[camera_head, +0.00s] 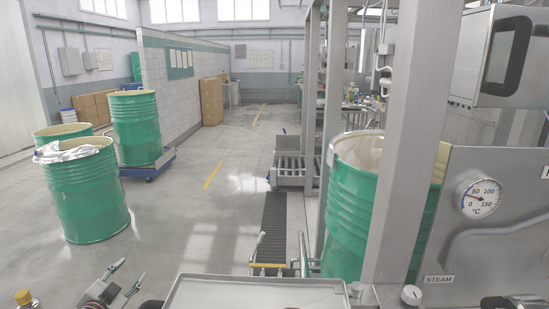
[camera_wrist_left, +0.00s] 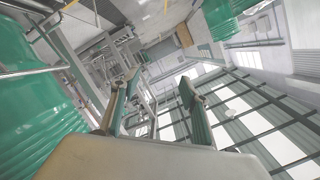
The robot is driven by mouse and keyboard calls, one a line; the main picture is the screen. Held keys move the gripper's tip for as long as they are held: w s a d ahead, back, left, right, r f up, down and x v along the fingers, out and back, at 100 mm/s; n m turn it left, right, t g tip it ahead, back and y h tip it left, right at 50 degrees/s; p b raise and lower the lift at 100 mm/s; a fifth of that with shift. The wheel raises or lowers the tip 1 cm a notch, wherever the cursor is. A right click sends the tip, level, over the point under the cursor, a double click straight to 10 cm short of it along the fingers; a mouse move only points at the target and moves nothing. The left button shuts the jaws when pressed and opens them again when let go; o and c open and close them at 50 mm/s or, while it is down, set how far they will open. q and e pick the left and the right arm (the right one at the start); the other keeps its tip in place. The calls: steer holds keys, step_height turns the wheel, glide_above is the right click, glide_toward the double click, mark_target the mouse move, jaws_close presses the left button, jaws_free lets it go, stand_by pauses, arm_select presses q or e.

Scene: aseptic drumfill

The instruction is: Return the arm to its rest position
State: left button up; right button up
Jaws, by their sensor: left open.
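My left gripper (camera_head: 129,272) is low at the left in the head view, its two fingers spread and nothing between them. In the left wrist view its fingers (camera_wrist_left: 158,92) also stand apart, with only the hall behind them. The rest of the left arm is mostly below the head view's edge. My right gripper is in neither view.
A metal tray (camera_head: 255,293) is at the bottom middle, right of the left gripper. A yellow-capped bottle (camera_head: 24,299) is at lower left. A lined green drum (camera_head: 347,220) stands right, behind a steel post (camera_head: 402,150). Several green drums (camera_head: 88,195) stand left.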

arm_select(q)
steer(key=s+d+f, duration=0.4)
steer(key=s, duration=0.1)
steer(key=s+d+f+g+h, duration=0.1)
steer(key=s+d+f, duration=0.4)
steer(key=s+d+f+g+h, duration=0.1)
steer(key=s+d+f, duration=0.3)
steer(key=s, duration=0.1)
steer(key=shift+s+d+f+n, duration=0.15)
steer(key=shift+d+f+n, duration=0.15)
steer(key=shift+f, duration=0.1)
steer(key=s+d+f+n+g, duration=0.1)
steer(key=s+d+f, duration=0.1)
steer(key=s+d, duration=0.3)
steer(key=s+d+f+n+g+h, duration=0.1)
steer(key=s+d+f, duration=0.2)
steer(key=s, duration=1.1)
steer(key=d, duration=0.3)
steer(key=shift+d+g+h, duration=0.15)
steer(key=shift+g+h, duration=0.15)
steer(key=shift+g, duration=0.1)
